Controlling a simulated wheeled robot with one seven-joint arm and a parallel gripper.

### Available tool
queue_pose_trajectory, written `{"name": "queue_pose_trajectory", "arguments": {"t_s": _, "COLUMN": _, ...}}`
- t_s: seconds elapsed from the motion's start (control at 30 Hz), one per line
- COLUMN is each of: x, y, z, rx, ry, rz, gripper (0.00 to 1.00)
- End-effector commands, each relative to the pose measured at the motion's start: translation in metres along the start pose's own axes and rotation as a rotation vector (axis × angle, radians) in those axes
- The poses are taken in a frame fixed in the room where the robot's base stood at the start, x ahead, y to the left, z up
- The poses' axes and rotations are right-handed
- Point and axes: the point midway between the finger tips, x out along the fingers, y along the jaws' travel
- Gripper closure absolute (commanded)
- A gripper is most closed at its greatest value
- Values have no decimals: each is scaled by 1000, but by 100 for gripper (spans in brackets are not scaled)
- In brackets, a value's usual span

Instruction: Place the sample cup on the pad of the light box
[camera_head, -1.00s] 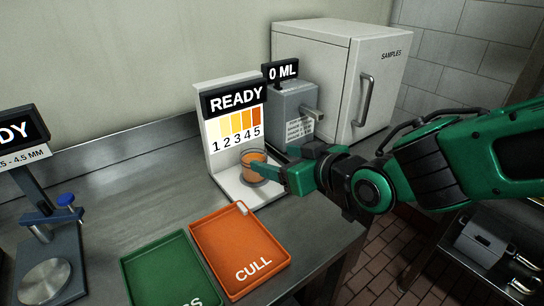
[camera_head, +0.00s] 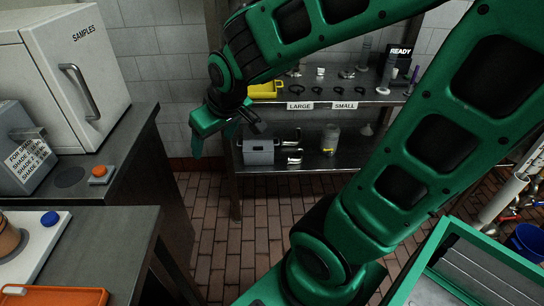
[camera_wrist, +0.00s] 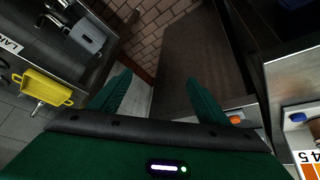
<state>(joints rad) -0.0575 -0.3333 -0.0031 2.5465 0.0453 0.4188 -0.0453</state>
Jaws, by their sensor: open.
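The sample cup (camera_head: 10,238) holds amber liquid and stands at the left edge of the head view, partly cut off. It stands on the white base of the light box (camera_head: 42,243), beside a blue button; the pad under it is hardly visible. My gripper (camera_head: 212,140) is in the head view, well to the right of the cup and apart from it, over the floor gap before the shelf. In the wrist view my gripper (camera_wrist: 165,95) has its fingers spread with nothing between them.
A white SAMPLES cabinet (camera_head: 70,75) and a grey dispenser (camera_head: 25,160) stand at left. An orange tray (camera_head: 60,297) is at the lower left. A steel shelf (camera_head: 300,168) with a yellow bin (camera_head: 264,90) and a grey box (camera_head: 259,151) is behind. Brick floor (camera_head: 215,215) is clear between.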

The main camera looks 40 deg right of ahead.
Motion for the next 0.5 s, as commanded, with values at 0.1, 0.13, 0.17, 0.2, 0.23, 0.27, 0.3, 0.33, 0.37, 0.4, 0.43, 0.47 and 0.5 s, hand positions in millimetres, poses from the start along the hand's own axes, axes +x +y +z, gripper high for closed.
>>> {"name": "queue_pose_trajectory", "arguments": {"t_s": 0.1, "x": -26, "y": 68, "z": 65, "rx": 222, "ry": -179, "rz": 80, "gripper": 30}}
{"name": "queue_pose_trajectory", "arguments": {"t_s": 0.13, "x": -34, "y": 79, "z": 81, "rx": 273, "ry": -223, "rz": 90, "gripper": 30}}
{"name": "queue_pose_trajectory", "arguments": {"t_s": 0.17, "x": -41, "y": 88, "z": 97, "rx": 323, "ry": -263, "rz": 99, "gripper": 30}}
{"name": "queue_pose_trajectory", "arguments": {"t_s": 0.2, "x": -51, "y": 96, "z": 116, "rx": 384, "ry": -313, "rz": 105, "gripper": 30}}
{"name": "queue_pose_trajectory", "arguments": {"t_s": 0.23, "x": -58, "y": 101, "z": 130, "rx": 427, "ry": -346, "rz": 108, "gripper": 30}}
{"name": "queue_pose_trajectory", "arguments": {"t_s": 0.27, "x": -64, "y": 104, "z": 141, "rx": 463, "ry": -376, "rz": 109, "gripper": 30}}
{"name": "queue_pose_trajectory", "arguments": {"t_s": 0.3, "x": -71, "y": 107, "z": 155, "rx": 508, "ry": -412, "rz": 108, "gripper": 30}}
{"name": "queue_pose_trajectory", "arguments": {"t_s": 0.33, "x": -76, "y": 108, "z": 163, "rx": 535, "ry": -433, "rz": 107, "gripper": 30}}
{"name": "queue_pose_trajectory", "arguments": {"t_s": 0.37, "x": -80, "y": 109, "z": 170, "rx": 559, "ry": -452, "rz": 106, "gripper": 30}}
{"name": "queue_pose_trajectory", "arguments": {"t_s": 0.4, "x": -85, "y": 109, "z": 177, "rx": 584, "ry": -472, "rz": 103, "gripper": 30}}
{"name": "queue_pose_trajectory", "arguments": {"t_s": 0.43, "x": -87, "y": 107, "z": 181, "rx": 597, "ry": -483, "rz": 102, "gripper": 30}}
{"name": "queue_pose_trajectory", "arguments": {"t_s": 0.47, "x": -89, "y": 107, "z": 184, "rx": 607, "ry": -492, "rz": 100, "gripper": 30}}
{"name": "queue_pose_trajectory", "arguments": {"t_s": 0.5, "x": -91, "y": 106, "z": 187, "rx": 615, "ry": -499, "rz": 99, "gripper": 30}}
